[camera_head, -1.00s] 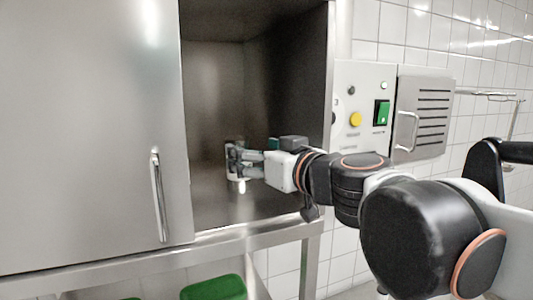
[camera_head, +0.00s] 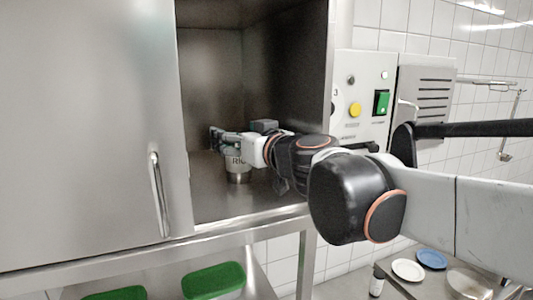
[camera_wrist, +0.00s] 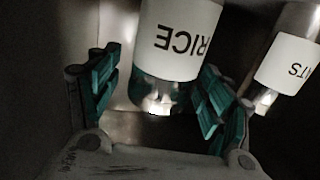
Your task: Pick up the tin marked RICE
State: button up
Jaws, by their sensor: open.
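The tin marked RICE (camera_wrist: 178,40) stands inside the steel cabinet, its label upside down in the wrist view. In the head view the tin (camera_head: 238,172) is partly hidden behind my gripper (camera_head: 215,138), with part of its label and its base showing below. My gripper is open. In the wrist view its teal-padded fingers (camera_wrist: 155,95) are on either side of the tin's lower part in the picture. The right finger appears very close to the tin; I cannot tell whether they touch.
A second tin (camera_wrist: 290,55), its label ending in "TS", stands to the right in the wrist view. The closed cabinet door (camera_head: 90,120) is left of the opening. Green-lidded containers (camera_head: 213,279) are below. Plates (camera_head: 408,269) are at the lower right.

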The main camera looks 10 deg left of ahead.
jog(key=shift+c, duration=0.6)
jog(key=c, duration=1.3)
jog(key=shift+c, duration=0.3)
jog(key=shift+r, duration=0.1)
